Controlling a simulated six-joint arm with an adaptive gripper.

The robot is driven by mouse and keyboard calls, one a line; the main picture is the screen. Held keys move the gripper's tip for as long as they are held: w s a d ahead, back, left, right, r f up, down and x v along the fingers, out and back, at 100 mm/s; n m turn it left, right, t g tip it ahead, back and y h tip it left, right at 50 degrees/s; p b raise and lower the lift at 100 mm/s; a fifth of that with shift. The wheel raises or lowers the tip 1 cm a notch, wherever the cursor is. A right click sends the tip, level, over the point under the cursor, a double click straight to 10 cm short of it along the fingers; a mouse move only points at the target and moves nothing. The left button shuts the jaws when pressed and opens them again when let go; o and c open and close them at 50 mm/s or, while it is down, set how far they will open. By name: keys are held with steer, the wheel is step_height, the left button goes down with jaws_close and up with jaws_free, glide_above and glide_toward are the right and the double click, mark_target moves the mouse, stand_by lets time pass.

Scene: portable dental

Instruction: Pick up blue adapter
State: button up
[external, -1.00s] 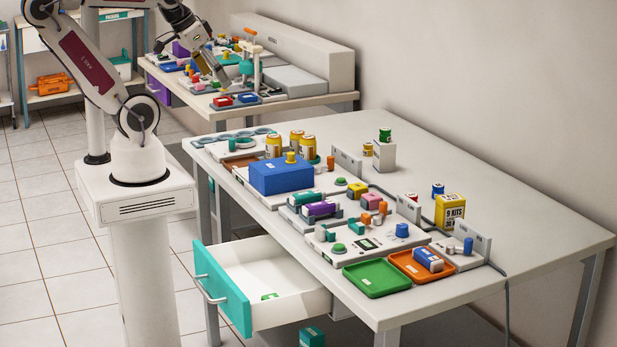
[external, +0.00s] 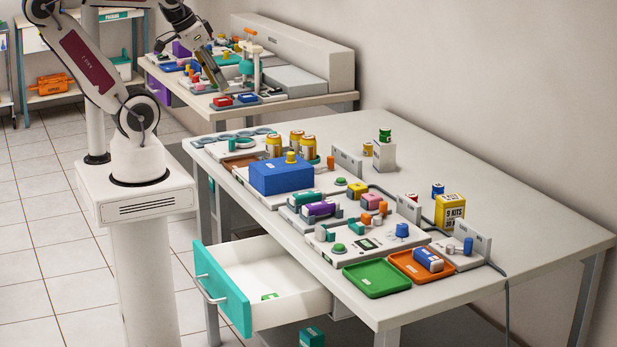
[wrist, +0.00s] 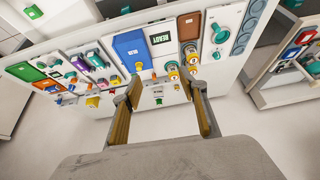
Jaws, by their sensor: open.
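Several blue pieces could be the blue adapter, and I cannot tell which it is. A blue round knob-like piece (external: 402,230) stands on the front white panel of the near table. A blue block with a pale part (external: 428,260) lies in the orange tray (external: 400,270).
A large blue box (external: 282,177) and yellow cans (external: 308,147) stand on the left part of the table. A drawer (external: 265,285) is open below. The table's right side is clear.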

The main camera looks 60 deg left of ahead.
steer(key=w+a+m+g+y, duration=0.1)
steer(key=w+a+m+y, duration=0.6)
steer(key=w, duration=0.6)
steer(key=w+d+f+m+t+y, duration=0.1)
steer(key=w+d+m+t, duration=0.1)
steer(key=w+m, duration=0.55)
steer(key=w+d+f+m+t, duration=0.1)
steer(key=w+d+m+t, duration=0.25)
steer(key=w, duration=0.75)
steer(key=w+d+f+m+t+h, duration=0.1)
steer(key=w+d+f+m, duration=0.3)
steer(key=w+d+m, duration=0.15)
steer(key=m+t+h, duration=0.2)
steer(key=m+h, duration=0.7)
steer(key=m, duration=0.5)
glide_toward(438, 191)
steer(key=w, duration=0.3)
steer(key=shift+a+f, duration=0.2)
steer(key=shift+a, duration=0.1)
